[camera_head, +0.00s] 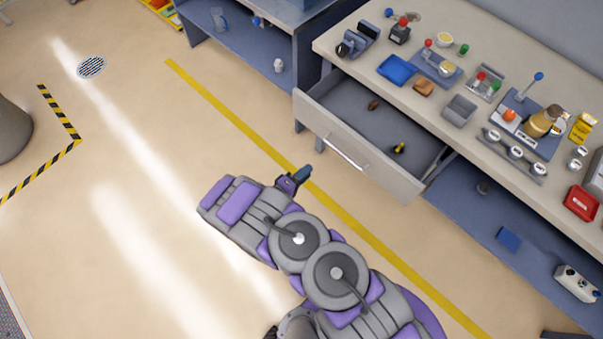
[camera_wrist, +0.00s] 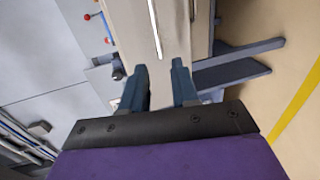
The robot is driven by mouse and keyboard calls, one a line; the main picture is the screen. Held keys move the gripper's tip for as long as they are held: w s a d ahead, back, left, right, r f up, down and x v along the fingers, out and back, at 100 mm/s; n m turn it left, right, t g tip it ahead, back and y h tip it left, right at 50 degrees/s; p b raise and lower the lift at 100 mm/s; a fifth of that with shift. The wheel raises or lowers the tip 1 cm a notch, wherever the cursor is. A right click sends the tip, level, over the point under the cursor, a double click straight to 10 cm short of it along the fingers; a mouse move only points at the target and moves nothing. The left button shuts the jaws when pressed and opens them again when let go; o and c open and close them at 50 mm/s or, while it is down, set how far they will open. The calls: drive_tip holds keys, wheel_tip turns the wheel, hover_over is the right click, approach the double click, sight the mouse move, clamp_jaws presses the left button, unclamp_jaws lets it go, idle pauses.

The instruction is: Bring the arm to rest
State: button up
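My gripper (camera_head: 302,173) is in the head view at the end of my folded purple and grey arm. It is over the floor, in front of an open drawer (camera_head: 352,165). In the wrist view my gripper (camera_wrist: 160,85) shows two dark blue fingers apart with nothing between them. The drawer front with its pale handle (camera_wrist: 154,30) lies beyond the fingers. The gripper looks clear of the drawer front.
A workbench (camera_head: 338,40) at the right carries bottles, trays and a gauge panel. The open drawer holds a brown item (camera_head: 374,104) and a yellow and black item (camera_head: 398,148). A yellow floor line (camera_head: 235,115) runs past the arm. Open floor (camera_head: 110,230) lies left.

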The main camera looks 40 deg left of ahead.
drive_tip(key=shift+s+r, duration=0.1)
drive_tip(key=shift+s, duration=0.4)
drive_tip(key=w+a+r+m+g+y, duration=0.35)
drive_tip(key=w+r+m+g, duration=0.25)
drive_tip(key=w+r, duration=1.1)
drive_tip(key=w+d+r+m+g+y, duration=0.1)
drive_tip(key=w+d+r+m+g, duration=0.15)
drive_tip(key=d+r, duration=0.7)
drive_tip(key=s+d+r+m+g, duration=0.2)
drive_tip(key=s+d+r, duration=0.35)
drive_tip(key=d, duration=0.45)
drive_tip(key=s+d+r+m+g, duration=0.25)
drive_tip(key=s+d+r, duration=0.25)
drive_tip(key=s+d, duration=0.3)
drive_tip(key=s+d+r+m+g+h, duration=0.1)
drive_tip(key=s+d+m+g, duration=0.1)
drive_tip(key=s+d, duration=0.7)
drive_tip(key=s+d+r+m+g+h+b, duration=0.1)
drive_tip(key=s+d+r+m+g+h, duration=0.1)
drive_tip(key=s+d, duration=0.7)
drive_tip(key=s, duration=0.2)
drive_tip(key=shift+s+r, duration=0.25)
drive_tip(key=shift+s, duration=0.05)
